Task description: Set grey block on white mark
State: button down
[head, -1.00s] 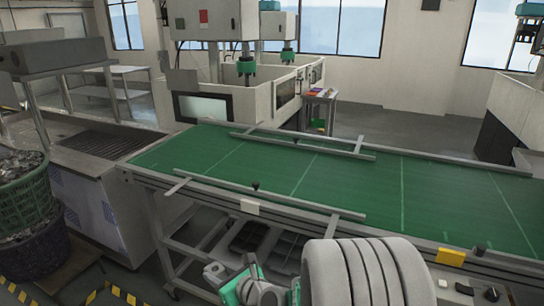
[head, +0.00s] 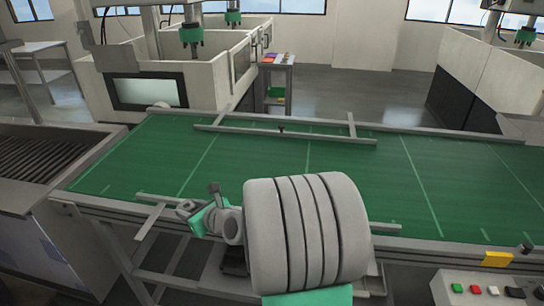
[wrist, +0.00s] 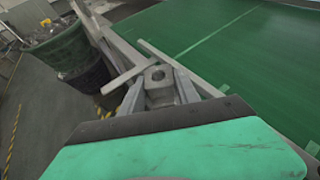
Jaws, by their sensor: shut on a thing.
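My gripper (head: 193,210) is above the near edge of the green belt, left of my thick white arm link. In the wrist view my gripper (wrist: 160,98) is shut on a small grey block (wrist: 158,77) with a round hole in its top. The block is held near the belt's near side rail. In the head view the block is hard to tell from the fingers. Several pale lines cross the belt, one at the left (head: 197,165); I cannot tell which is the white mark. My arm hides part of the near belt.
The green conveyor belt (head: 370,165) is mostly clear, with a far guide rail (head: 285,132) and a near guide rail (head: 385,227). Baskets (wrist: 55,45) stand left in the wrist view.

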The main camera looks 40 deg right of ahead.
jog(key=w+d+r+m+h+p, duration=0.1)
jog(key=d+r+m+h, duration=0.1)
jog(key=d+r, duration=0.3)
jog(key=w+d+r+m+h, duration=0.1)
jog(key=d+r, duration=0.2)
jog(key=d, duration=0.5)
jog(key=s+d+f, duration=0.2)
jog(key=d+f, duration=0.1)
jog(key=d, duration=0.1)
jog(key=s+d+f+p, duration=0.1)
jog(key=d+f, duration=0.1)
jog(key=d, duration=0.2)
jog(key=s+d+f+p, duration=0.1)
jog(key=s+d+f, duration=0.1)
jog(key=d+f, duration=0.1)
jog(key=shift+s+d+f, duration=0.2)
jog(key=shift+d, duration=0.2)
jog(key=shift+s+d+f, duration=0.15)
jog(key=shift+d, duration=0.2)
jog(key=shift+s+d+f, duration=0.15)
jog(key=shift+f, duration=0.15)
notch_tip(320, 180, down, 3)
jog(key=shift+d+f+p, duration=0.15)
jog(key=shift+f+p, duration=0.05)
jog(key=shift+p, duration=0.2)
jog(key=c, duration=0.9)
grip_release()
jog(key=shift+f, duration=0.1)
